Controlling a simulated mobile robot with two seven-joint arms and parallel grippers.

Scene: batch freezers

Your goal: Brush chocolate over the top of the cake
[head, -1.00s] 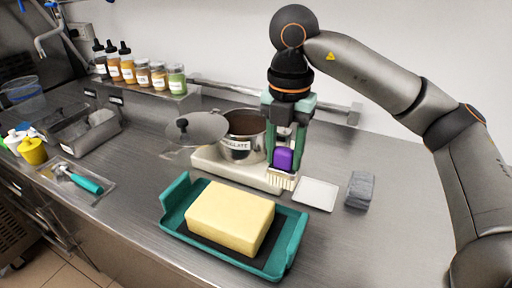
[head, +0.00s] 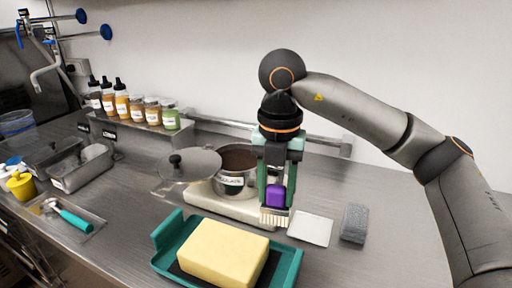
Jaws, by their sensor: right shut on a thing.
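The cake (head: 222,252) is a pale yellow block on a dark mat in a teal tray (head: 166,235) at the front middle. A steel pot of chocolate (head: 238,160) stands on a white base behind it, with a label on its front. My right gripper (head: 276,190) is shut on a brush with a purple handle (head: 276,196). The brush's pale bristles (head: 274,217) point down, behind and right of the cake and in front of the pot. They look clean, and I see no chocolate on the cake's top. My left gripper is not in view.
A lid (head: 192,164) is beside the pot. A white square plate (head: 310,228) and a grey folded cloth (head: 354,223) lie to the right. Labelled jars and bottles (head: 137,107) line a shelf at back left. A teal-handled tool (head: 72,216) lies in a shallow tray at left.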

